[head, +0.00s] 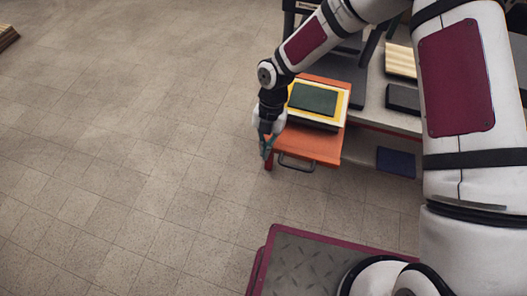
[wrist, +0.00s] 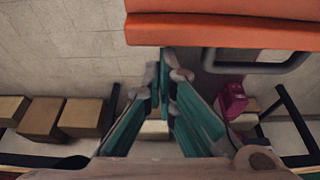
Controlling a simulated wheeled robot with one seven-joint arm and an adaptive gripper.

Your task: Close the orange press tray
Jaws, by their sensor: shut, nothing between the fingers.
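The orange press tray (head: 318,148) sticks out from the dark press frame in the head view, with a dark bar handle (head: 297,163) on its front face. A yellow and white stack with a dark green slab (head: 313,99) lies on it. My gripper (head: 267,152) is at the tray's left front corner, pointing down, shut and empty. In the wrist view, the tray's orange front (wrist: 225,36) and its handle (wrist: 262,67) lie just beyond my teal fingertips (wrist: 165,75), left of the handle. I cannot tell whether the fingers touch the tray.
A grey table (head: 366,120) with a dark block (head: 402,98) and a pale wooden block (head: 400,61) stands right of the tray. A dark blue item (head: 396,162) sits lower. Brown boxes (wrist: 40,118) show in the wrist view.

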